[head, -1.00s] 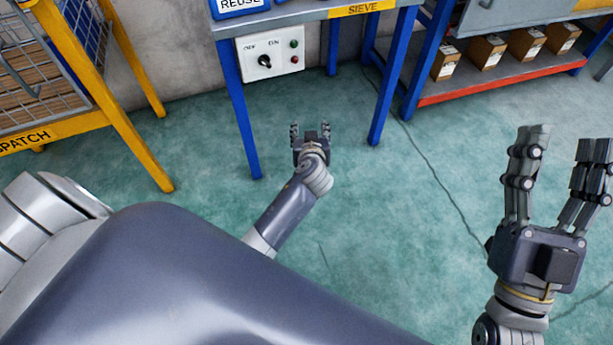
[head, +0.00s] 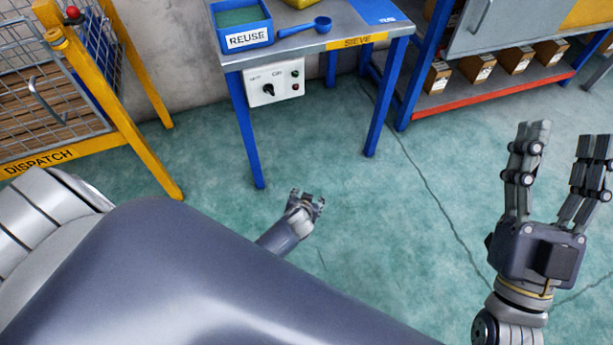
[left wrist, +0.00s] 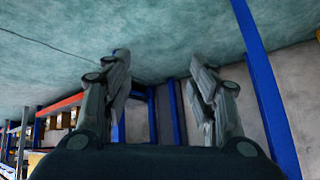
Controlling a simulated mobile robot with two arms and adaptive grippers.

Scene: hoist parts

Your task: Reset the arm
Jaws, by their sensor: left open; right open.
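My right gripper (head: 558,170) is at the right of the head view, its fingers spread and nothing between them. My left gripper (head: 308,196) is small in the middle of the head view, over the green floor in front of the sieve table. In the left wrist view the left gripper's fingers (left wrist: 162,90) stand apart with nothing between them. Both grippers are clear of the furniture in the head view.
The sieve table (head: 300,45) carries a blue REUSE bin (head: 248,39) and a blue scoop (head: 305,27). A switch box (head: 275,82) hangs at its front. A yellow DISPATCH cage (head: 110,95) stands left, a shelf with cartons (head: 475,70) right. The floor between is clear.

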